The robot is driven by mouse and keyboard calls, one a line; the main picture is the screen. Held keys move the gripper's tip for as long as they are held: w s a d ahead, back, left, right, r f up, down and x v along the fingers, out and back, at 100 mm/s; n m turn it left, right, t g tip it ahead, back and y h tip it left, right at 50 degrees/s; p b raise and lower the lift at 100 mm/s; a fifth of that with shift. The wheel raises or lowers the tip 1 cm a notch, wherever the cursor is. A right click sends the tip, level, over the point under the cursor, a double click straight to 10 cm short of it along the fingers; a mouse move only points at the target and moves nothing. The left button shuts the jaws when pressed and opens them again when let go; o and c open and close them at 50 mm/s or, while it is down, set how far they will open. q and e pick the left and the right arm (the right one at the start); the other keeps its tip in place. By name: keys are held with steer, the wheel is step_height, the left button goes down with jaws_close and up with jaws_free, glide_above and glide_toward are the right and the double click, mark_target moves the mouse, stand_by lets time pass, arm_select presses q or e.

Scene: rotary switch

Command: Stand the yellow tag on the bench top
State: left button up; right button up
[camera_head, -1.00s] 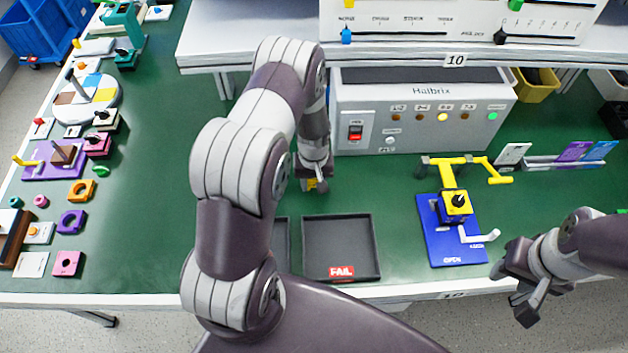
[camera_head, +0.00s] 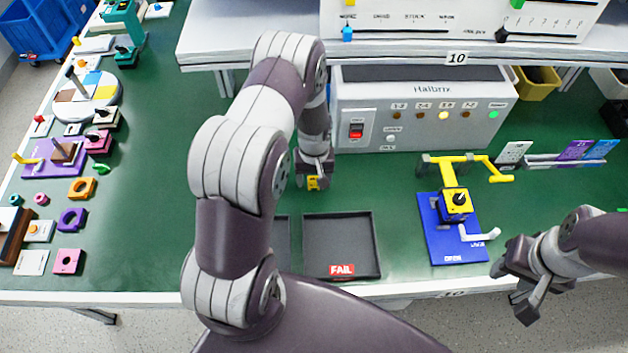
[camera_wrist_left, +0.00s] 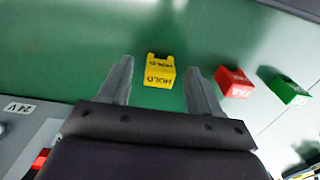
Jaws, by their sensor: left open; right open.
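The yellow tag (camera_wrist_left: 160,71), marked HOLD, is on the green bench top (camera_head: 180,215). In the left wrist view it looks like a small folded tent with lettering on two sloping faces. It also shows in the head view (camera_head: 313,184), partly covered by my left gripper (camera_head: 316,178). My left gripper is open, its fingers (camera_wrist_left: 160,78) on either side of the tag with gaps in the picture. I cannot tell how far the fingertips are above the bench. My right gripper (camera_head: 518,283) is open and empty near the front edge at the right.
A red tag (camera_wrist_left: 233,82) and a green tag (camera_wrist_left: 288,88) are beside the yellow one. The grey Halbrix box (camera_head: 425,118) stands behind. A black FAIL tray (camera_head: 342,240) and a blue plate (camera_head: 440,250) with a yellow fixture are in front and right.

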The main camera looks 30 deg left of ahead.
mark_target(314, 181)
arm_select(q)
step_height(314, 181, up, 10)
steer(key=f+b, duration=0.1)
steer(key=s+d+r+m+t, duration=0.1)
steer(key=s+d+r+m, duration=0.5)
steer(key=s+r, duration=0.5)
steer(key=shift+s+d+r, duration=0.25)
steer(key=shift+s+d, duration=0.65)
steer(key=shift+d, duration=0.25)
